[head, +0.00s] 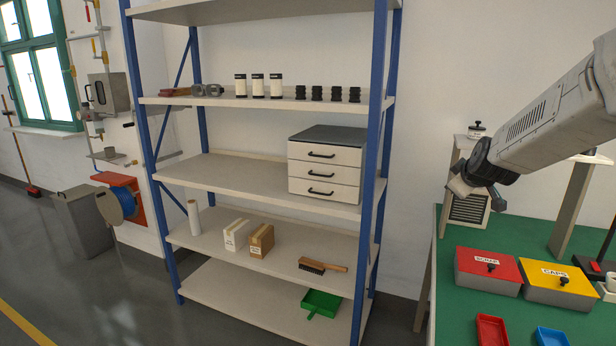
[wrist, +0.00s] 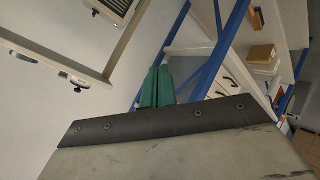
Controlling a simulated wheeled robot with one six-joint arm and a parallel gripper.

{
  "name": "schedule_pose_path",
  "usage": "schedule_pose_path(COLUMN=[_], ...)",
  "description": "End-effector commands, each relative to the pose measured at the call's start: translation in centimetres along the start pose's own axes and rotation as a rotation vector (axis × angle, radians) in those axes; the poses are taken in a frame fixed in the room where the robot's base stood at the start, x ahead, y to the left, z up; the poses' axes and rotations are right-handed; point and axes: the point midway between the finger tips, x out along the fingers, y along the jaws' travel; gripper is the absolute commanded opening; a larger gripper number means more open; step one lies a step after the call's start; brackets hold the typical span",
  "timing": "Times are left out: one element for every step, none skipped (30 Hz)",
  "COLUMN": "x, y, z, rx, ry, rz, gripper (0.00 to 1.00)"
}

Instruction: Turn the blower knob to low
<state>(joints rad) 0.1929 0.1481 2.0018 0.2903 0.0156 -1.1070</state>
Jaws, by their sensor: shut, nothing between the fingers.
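The gripper is shut and empty. The grille also shows at the top of the wrist view (wrist: 118,8), with a small dark knob-like part (wrist: 95,12) near its edge. I cannot tell for sure whether this is the blower knob, and no low mark is readable. In the wrist view the grey plate of my own gripper fills the bottom. My gripper is apart from the grille there.
A pale frame stands around the grille, with a black-knobbed piece (head: 477,129) on top. The green bench (head: 450,325) carries a red SCRAP box (head: 487,272), a yellow CAPS box (head: 560,285) and small trays. A blue-posted shelf rack (head: 376,150) stands to the left.

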Motion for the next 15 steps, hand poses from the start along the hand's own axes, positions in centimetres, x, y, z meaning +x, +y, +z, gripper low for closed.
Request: schedule_pose_path(x=[-3.0,-4.6,-6.6,-8.2,-9.8,-11.8,-13.4,-15.0,-17.1,-18.6,-20.1,-22.2,-23.7,-25.2,-27.1], y=[-1.4,-2.4,-3.7,-4.7,-5.7,-7.1,-8.1,-9.1,-10.4,-11.4,-12.3,-13.6,-14.6,-15.5,-16.7], z=[-0.3,-0.3,-0.1,0.1,0.4,0.8,1.3,1.8,2.5,3.2,3.9,4.9,5.8,6.6,7.8], rx=[0.037,0.062,0.098,0.125,0.151,0.186,0.21,0.236,0.268,0.292,0.315,0.347,0.368,0.391,0.421], ry=[-0.014,-0.027,-0.049,-0.067,-0.086,-0.116,-0.14,-0.166,-0.202,-0.231,-0.262,-0.304,-0.338,-0.373,-0.421], rz=[-0.05,-0.083,-0.127,-0.158,-0.189,-0.227,-0.253,-0.279,-0.31,-0.332,-0.351,-0.375,-0.392,-0.405,-0.421], gripper=[0.0,0.0,0.0,0.0,0.0,0.0,0.0,0.0,0.0,0.0,0.0,0.0,0.0,0.0,0.0])
